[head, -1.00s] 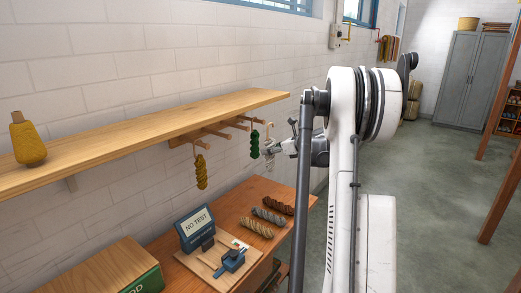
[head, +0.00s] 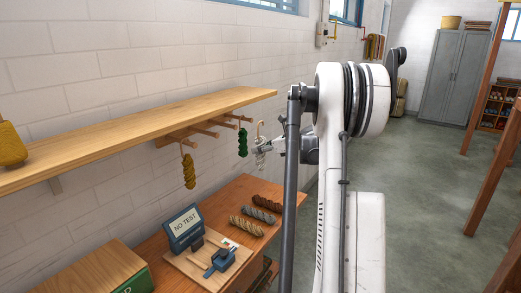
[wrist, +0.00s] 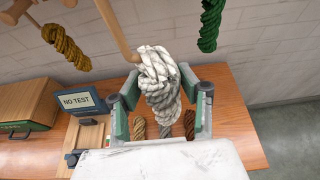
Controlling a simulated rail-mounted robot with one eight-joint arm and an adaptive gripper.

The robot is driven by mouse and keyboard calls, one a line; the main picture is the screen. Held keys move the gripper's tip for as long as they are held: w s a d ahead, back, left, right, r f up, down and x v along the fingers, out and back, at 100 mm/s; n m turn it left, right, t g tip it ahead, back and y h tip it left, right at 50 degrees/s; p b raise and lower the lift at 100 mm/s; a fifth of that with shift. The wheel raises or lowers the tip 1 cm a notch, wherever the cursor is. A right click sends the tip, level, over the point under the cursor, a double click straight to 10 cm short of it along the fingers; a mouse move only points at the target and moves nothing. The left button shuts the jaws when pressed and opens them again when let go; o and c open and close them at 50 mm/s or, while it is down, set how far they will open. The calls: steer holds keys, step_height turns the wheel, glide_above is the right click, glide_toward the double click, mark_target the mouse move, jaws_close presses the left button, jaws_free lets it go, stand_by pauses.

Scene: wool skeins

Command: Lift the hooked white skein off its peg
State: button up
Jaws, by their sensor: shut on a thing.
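The white skein (wrist: 158,78) hangs between the two fingers of my gripper (wrist: 163,112), which is shut on it. In the head view the white skein (head: 261,155) is small and partly hidden by my gripper (head: 268,149). A pale hook (head: 260,126) rises above it, just right of the end of a wooden peg (head: 238,117). In the wrist view a wooden peg (wrist: 117,29) ends by the skein's upper left. I cannot tell whether the hook still bears on the peg.
A green skein (head: 243,143) and a mustard skein (head: 189,171) hang to the left under the shelf (head: 120,128). Below, the bench (head: 232,200) carries several twisted skeins, a NO TEST sign (head: 185,226) and a wooden box (head: 95,270). Open floor lies to the right.

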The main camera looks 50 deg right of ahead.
steer(key=a, duration=0.2)
steer(key=a+b, duration=0.1)
steer(key=shift+s+a, duration=0.25)
steer(key=shift+a, duration=0.05)
stand_by(0.6)
steer(key=s+d+b, duration=0.2)
steer(key=s, duration=1.2)
stand_by(0.6)
steer(key=shift+w, duration=0.1)
